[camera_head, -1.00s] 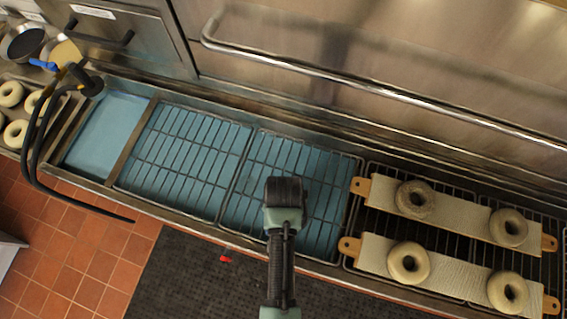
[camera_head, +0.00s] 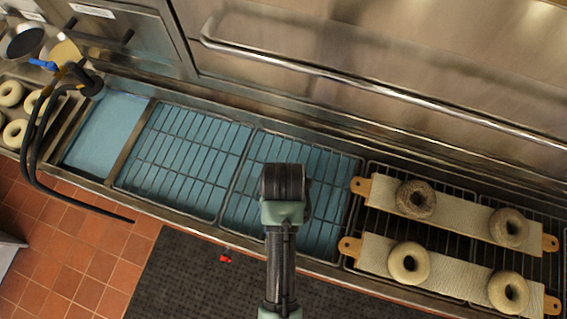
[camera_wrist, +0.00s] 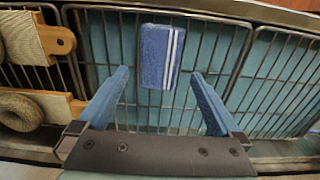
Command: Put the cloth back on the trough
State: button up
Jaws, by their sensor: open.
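The folded blue cloth (camera_wrist: 161,56) with white stripes near one edge shows in the wrist view. It appears to lie on the wire rack over the trough, just ahead of and between my fingers. My gripper (camera_wrist: 160,74) is open, with nothing between its fingers touching the cloth that I can see. In the head view my gripper (camera_head: 283,185) is over the trough's right blue rack section, and the cloth is hidden behind it. The long steel trough (camera_head: 178,208) runs along the oven front, with a bare blue section at its left end.
Two boards (camera_head: 450,262) with bagels (camera_head: 409,262) lie on the dark rack right of my gripper. A black hose (camera_head: 38,150) hangs over the trough's left end. The oven rail (camera_head: 370,88) runs behind.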

notch_tip(320, 180, up, 6)
jog(key=shift+f, duration=0.15)
dwell(0.6)
